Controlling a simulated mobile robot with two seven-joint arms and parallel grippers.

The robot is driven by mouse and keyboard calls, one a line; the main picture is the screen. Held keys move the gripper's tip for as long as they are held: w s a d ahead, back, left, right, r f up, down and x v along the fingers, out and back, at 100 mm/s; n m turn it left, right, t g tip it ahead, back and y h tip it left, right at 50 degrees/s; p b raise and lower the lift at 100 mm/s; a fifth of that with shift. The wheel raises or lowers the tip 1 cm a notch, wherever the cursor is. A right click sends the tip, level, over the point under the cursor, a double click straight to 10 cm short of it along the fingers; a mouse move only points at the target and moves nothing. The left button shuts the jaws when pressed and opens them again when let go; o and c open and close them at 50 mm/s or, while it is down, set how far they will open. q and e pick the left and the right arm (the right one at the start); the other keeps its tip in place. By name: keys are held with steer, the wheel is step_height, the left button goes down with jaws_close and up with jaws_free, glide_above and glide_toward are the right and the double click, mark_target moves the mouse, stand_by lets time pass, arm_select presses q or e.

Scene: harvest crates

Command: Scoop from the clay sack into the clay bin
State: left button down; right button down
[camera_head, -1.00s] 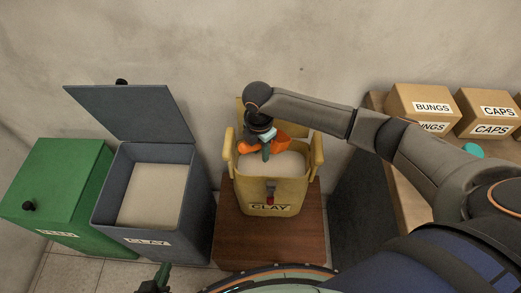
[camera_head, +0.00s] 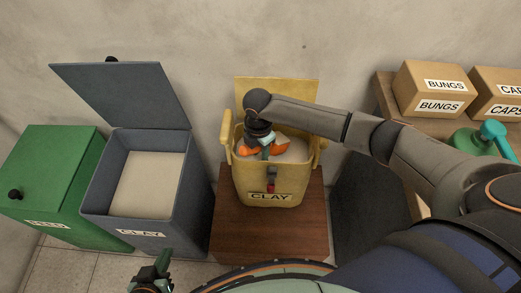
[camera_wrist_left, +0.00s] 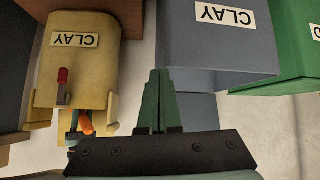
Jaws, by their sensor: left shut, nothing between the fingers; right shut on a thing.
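The clay sack (camera_head: 243,183) is a yellow open container labelled CLAY, with pale clay (camera_head: 294,152) inside. The clay bin (camera_head: 105,220) is blue-grey, also labelled CLAY, with its lid (camera_head: 125,95) raised and pale material inside. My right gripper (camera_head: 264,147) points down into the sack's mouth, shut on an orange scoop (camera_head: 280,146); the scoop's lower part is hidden. My left gripper (camera_head: 163,258) is shut and empty, low in front of the bin. In the left wrist view its fingers (camera_wrist_left: 160,98) lie together between the sack (camera_wrist_left: 75,75) and the bin (camera_wrist_left: 225,50).
The sack stands on a brown wooden stand (camera_head: 240,230). A closed green bin (camera_head: 45,170) is left of the clay bin. Cardboard boxes (camera_head: 432,88) and a green item with a teal handle (camera_head: 490,138) are at the right. A wall is behind.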

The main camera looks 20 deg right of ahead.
steer(key=shift+s+f, duration=0.15)
steer(key=shift+f, duration=0.05)
stand_by(0.3)
